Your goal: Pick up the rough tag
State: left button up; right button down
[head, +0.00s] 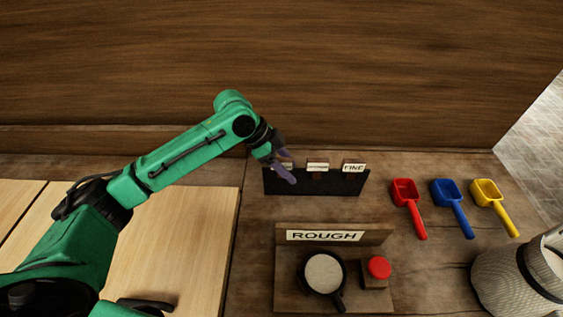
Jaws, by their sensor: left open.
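A white tag reading ROUGH (325,236) is on the upright back board of a wooden stand (378,236) at the lower middle. Behind it, a black rack (330,184) holds small white tags along its top edge. The right tag reads FINE (354,168); the lettering of the middle tag (318,167) is too small to read. The left tag is mostly hidden by my left gripper. My left gripper (290,168), with purple fingers, is open at the rack's left end, beside or over that left tag. I cannot tell whether it touches. My right gripper is out of view.
The stand bears a round pan (323,273) with pale contents and a red button (379,267). Red (406,193), blue (447,192) and yellow (489,193) scoops lie right of the rack. A grey woven sack (505,284) is at the lower right. Pale boards (190,240) lie left.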

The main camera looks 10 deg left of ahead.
pick_arm(q)
grip_shut()
